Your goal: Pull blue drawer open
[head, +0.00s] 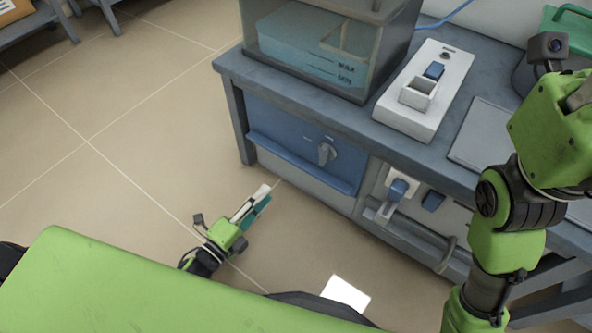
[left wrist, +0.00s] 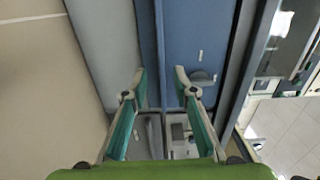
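The blue drawer (head: 290,130) is in the bench front, below the glass tank. Its front looks flush with the bench, with a dark knob (head: 326,153) and a blue ledge along its lower edge. My left gripper (head: 266,195) is low in front of the drawer, with bare floor behind it in the head view. In the left wrist view its two fingers (left wrist: 160,77) are spread, with the blue drawer front (left wrist: 200,40) beyond them. An edge of the blue front runs between the fingertips; I cannot tell if they touch it. My right gripper is not in view.
A clear tank (head: 310,50) with a blue lower part and a white switch box (head: 425,90) stand on the grey bench top (head: 340,115). A blue-handled fixture (head: 398,190) and a grey curved bar (head: 420,238) are right of the drawer.

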